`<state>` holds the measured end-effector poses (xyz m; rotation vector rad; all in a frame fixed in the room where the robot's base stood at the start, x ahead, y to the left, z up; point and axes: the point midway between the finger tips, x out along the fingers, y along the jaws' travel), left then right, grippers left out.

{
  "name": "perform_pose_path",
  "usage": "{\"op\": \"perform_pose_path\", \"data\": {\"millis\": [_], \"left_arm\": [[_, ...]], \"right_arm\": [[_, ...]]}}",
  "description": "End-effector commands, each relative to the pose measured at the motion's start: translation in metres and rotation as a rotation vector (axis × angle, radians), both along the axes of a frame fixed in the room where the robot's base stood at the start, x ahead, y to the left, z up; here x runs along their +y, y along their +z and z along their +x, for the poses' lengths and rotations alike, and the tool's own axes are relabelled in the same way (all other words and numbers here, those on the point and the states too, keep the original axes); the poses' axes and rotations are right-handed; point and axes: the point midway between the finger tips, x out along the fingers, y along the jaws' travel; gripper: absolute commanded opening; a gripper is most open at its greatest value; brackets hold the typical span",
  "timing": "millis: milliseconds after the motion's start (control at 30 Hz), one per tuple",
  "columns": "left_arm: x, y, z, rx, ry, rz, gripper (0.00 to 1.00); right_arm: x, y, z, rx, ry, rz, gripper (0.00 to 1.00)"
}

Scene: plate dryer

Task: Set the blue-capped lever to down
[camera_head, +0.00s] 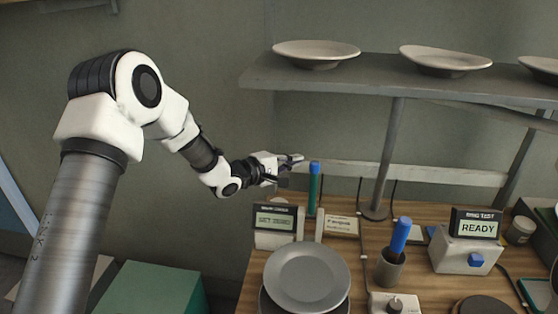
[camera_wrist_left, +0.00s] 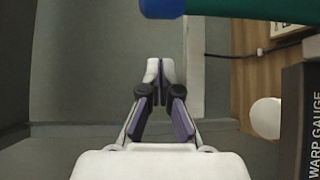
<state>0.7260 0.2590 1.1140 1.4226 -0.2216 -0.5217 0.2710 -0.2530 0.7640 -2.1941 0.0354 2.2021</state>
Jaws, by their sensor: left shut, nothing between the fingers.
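The lever (camera_head: 314,195) has a green shaft and a blue cap (camera_head: 314,168). It stands upright at the back of the bench, beside a labelled display box. My left gripper (camera_head: 297,160) is shut and empty, just left of the cap at about its height. In the left wrist view the blue cap (camera_wrist_left: 161,8) and green shaft (camera_wrist_left: 250,10) cross the top edge, beyond and apart from the shut fingertips (camera_wrist_left: 160,72). The lever's base is hidden in that view. My right gripper is in neither view.
The display box (camera_head: 275,217) and a grey plate (camera_head: 307,277) stand near the lever. A cup (camera_head: 389,268) holds a blue rod (camera_head: 401,235). A box reading READY (camera_head: 465,250) is at right. A shelf (camera_head: 370,80) with plates hangs above the bench.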

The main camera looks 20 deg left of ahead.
Motion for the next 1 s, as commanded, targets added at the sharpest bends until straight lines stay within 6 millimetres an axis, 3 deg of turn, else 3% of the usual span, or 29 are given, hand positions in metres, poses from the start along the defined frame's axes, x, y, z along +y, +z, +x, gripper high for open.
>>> {"op": "perform_pose_path", "data": {"millis": [67,300,1000], "left_arm": [[-0.009,-0.001,0.015,0.0,-0.003,0.003,0.0],[-0.032,0.007,-0.012,0.0,-0.002,0.0,0.0],[-0.035,0.006,-0.01,-0.003,0.0,0.001,0.0]], "right_arm": [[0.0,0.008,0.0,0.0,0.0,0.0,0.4],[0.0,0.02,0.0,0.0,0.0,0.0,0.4],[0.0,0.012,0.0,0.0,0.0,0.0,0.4]]}}
